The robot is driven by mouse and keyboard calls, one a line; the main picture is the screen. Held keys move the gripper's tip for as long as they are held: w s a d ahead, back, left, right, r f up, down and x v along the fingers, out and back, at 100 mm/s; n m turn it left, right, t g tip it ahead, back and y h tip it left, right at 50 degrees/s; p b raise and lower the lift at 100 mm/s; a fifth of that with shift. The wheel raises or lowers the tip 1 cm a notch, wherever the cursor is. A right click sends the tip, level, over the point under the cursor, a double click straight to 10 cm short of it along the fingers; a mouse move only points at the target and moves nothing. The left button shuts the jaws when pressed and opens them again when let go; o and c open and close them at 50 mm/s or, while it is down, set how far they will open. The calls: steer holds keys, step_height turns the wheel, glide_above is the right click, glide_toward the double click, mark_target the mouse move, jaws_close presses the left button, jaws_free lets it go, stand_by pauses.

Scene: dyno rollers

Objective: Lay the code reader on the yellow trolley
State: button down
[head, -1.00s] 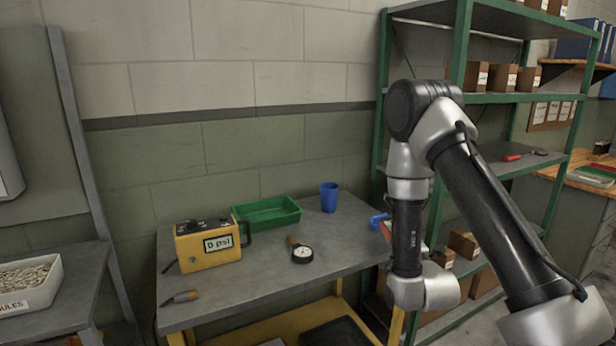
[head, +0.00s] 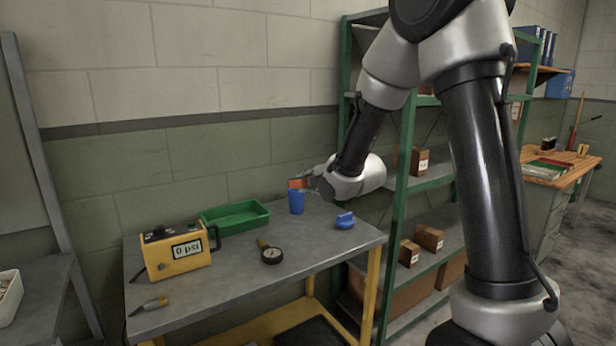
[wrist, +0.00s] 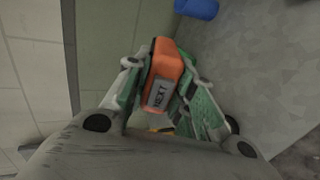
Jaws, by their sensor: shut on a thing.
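My gripper (head: 308,183) is shut on an orange device with a grey screen reading "NEXT", which I take for the code reader (wrist: 166,72). In the head view only a small orange part of the code reader (head: 297,184) shows, above the table and beside the blue cup's rim. In the wrist view it sits between both green-and-grey fingers. The yellow trolley (head: 222,292) has yellow legs, a yellow lower shelf and a grey top. The gap between the code reader and the top is hard to judge.
On the top stand a yellow "0 psi" box (head: 175,255), a green tray (head: 234,215), a round gauge (head: 271,255), a screwdriver (head: 150,305), a blue cup (head: 296,202) and a blue object (head: 345,220). The front middle is clear. A green shelf rack (head: 398,225) stands at right.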

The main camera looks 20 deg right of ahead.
step_height(320, 180, down, 17)
steer(key=shift+r, duration=0.1)
stand_by(0.7)
steer(key=c, duration=1.1)
jaws_free()
step_height(320, 180, up, 10)
steer(key=shift+s+d+r, duration=0.3)
steer(key=shift+s+r, duration=0.6)
steer(key=shift+r, duration=0.3)
steer(key=shift+s+d+r, duration=0.3)
steer(key=shift+s+r, duration=0.55)
steer(key=shift+r, duration=0.35)
steer(key=shift+s+d+r, duration=0.3)
steer(key=shift+s+r, duration=0.6)
steer(key=shift+r, duration=0.3)
